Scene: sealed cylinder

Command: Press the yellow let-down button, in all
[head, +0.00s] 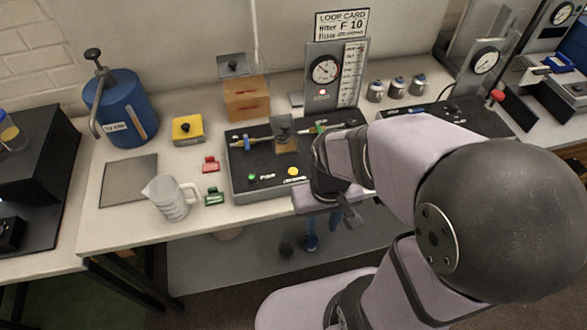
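The yellow let-down button (293,171) sits on the front part of a dark control panel (240,185), left of my arm. A small green button (252,177) is to its left on the same panel. My gripper (340,218) hangs in front of the panel's front edge, to the right of and nearer than the yellow button, apart from it. My arm and wrist hide part of the gripper and the right side of the panel. I cannot tell whether the fingers are open or shut.
A dial gauge (325,70) and a loop card (341,25) stand behind the panel. A clear jug (172,199), red clip (210,164), green clip (214,197), yellow box (187,129) and blue cylinder (121,108) stand left. The bench's front edge is close to my gripper.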

